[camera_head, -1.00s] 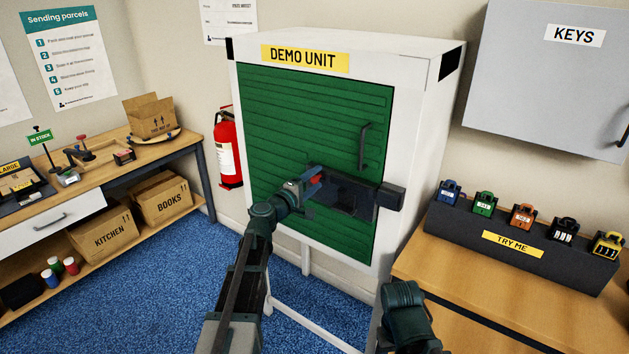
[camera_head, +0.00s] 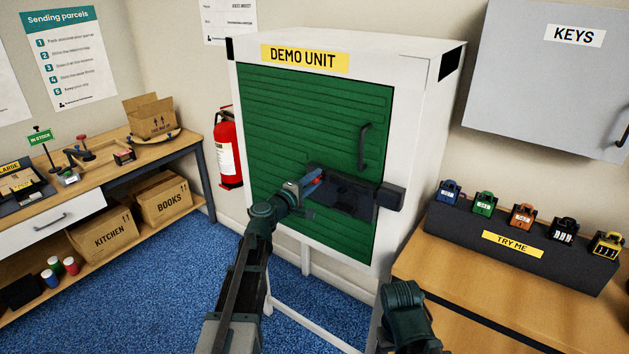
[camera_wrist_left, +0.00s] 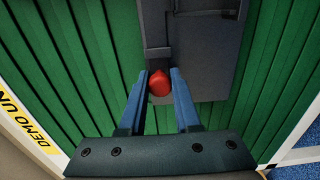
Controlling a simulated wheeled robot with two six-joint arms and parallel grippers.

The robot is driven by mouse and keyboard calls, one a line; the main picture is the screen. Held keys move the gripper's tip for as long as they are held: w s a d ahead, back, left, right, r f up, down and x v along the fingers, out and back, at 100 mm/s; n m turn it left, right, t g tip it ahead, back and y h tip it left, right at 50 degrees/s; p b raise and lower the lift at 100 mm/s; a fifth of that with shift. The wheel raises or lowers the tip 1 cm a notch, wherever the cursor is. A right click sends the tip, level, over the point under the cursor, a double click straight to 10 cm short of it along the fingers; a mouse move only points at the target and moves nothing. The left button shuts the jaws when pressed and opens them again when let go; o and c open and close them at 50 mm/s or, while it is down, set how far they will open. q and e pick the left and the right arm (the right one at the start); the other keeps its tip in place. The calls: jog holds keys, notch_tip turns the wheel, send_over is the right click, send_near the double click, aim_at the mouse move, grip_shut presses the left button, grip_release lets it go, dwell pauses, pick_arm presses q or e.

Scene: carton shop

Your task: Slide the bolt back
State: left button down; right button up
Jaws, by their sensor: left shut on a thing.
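The bolt is a dark slide on a dark plate (camera_head: 345,196) on the green door (camera_head: 300,110) of the white demo unit. Its red knob (camera_wrist_left: 160,82) shows between the blue fingers of my left gripper (camera_wrist_left: 160,88) in the left wrist view. My left gripper (camera_head: 314,180) is shut on the red knob at the left end of the plate. A dark keeper block (camera_head: 392,196) sits on the frame at the plate's right. The bolt's bar is partly hidden by my gripper and too dark to trace fully. My right arm shows low at the right; its fingers are out of view.
A black door handle (camera_head: 364,147) stands out above the plate. A bench with a rack of padlocks (camera_head: 520,250) is at the right, under a grey key cabinet (camera_head: 555,80). A fire extinguisher (camera_head: 228,150) hangs left of the unit. Blue floor is clear at the left.

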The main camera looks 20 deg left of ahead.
aim_at(309, 170)
dwell(0.8)
pick_arm(q)
jog(key=a, duration=0.1)
jog(key=w+a, duration=0.1)
jog(key=a, duration=0.2)
jog(key=shift+w+a, duration=0.1)
jog(key=shift+w, duration=0.2)
jog(key=c, duration=0.6)
grip_release()
jog(key=shift+a, duration=0.1)
jog(key=shift+s, duration=0.1)
jog(key=v, duration=1.3)
jog(key=shift+s, duration=0.35)
